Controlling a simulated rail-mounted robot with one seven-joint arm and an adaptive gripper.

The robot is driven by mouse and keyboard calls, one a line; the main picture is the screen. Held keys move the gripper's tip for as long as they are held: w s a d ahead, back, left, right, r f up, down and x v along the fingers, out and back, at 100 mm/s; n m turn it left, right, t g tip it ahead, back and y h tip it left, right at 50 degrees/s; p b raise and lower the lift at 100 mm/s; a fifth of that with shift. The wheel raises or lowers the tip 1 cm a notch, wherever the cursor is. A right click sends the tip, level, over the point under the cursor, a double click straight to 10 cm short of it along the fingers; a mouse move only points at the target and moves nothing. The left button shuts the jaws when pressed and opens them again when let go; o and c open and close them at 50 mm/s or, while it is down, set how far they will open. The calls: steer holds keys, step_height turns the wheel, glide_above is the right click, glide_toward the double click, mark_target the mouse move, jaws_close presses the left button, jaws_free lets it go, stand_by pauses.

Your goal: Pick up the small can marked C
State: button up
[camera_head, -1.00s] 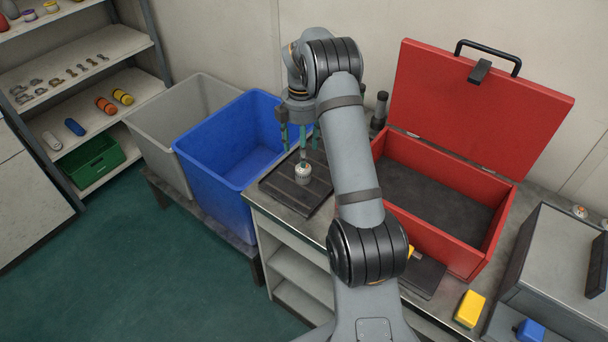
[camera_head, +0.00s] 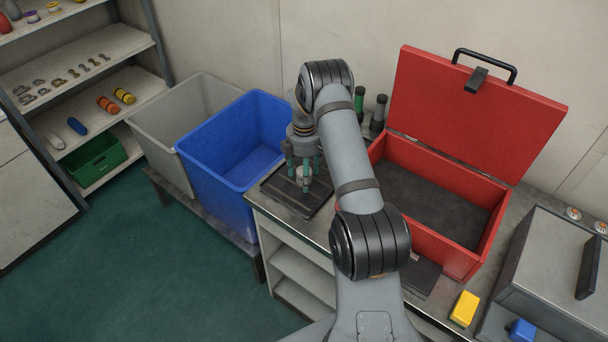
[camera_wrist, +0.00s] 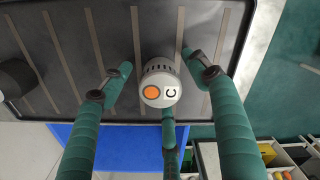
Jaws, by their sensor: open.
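In the head view the can (camera_head: 303,173) shows partly between my fingers, on the dark tray (camera_head: 283,200) at the left end of the bench. My gripper (camera_head: 304,180) is open and low over the tray, with its teal fingers around the can. In the wrist view my gripper (camera_wrist: 160,95) has fingers left, right and below the can, with gaps visible at the left and right sides.
The blue bin (camera_head: 213,170) stands close left of the tray, with a grey bin (camera_head: 160,125) beyond. The open red toolbox (camera_head: 470,262) is to the right. Dark cylinders with green parts (camera_head: 381,108) stand behind my arm. A yellow block (camera_head: 464,308) lies at the bench front.

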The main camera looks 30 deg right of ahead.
steer(key=shift+c, duration=0.8)
steer(key=c, duration=1.1)
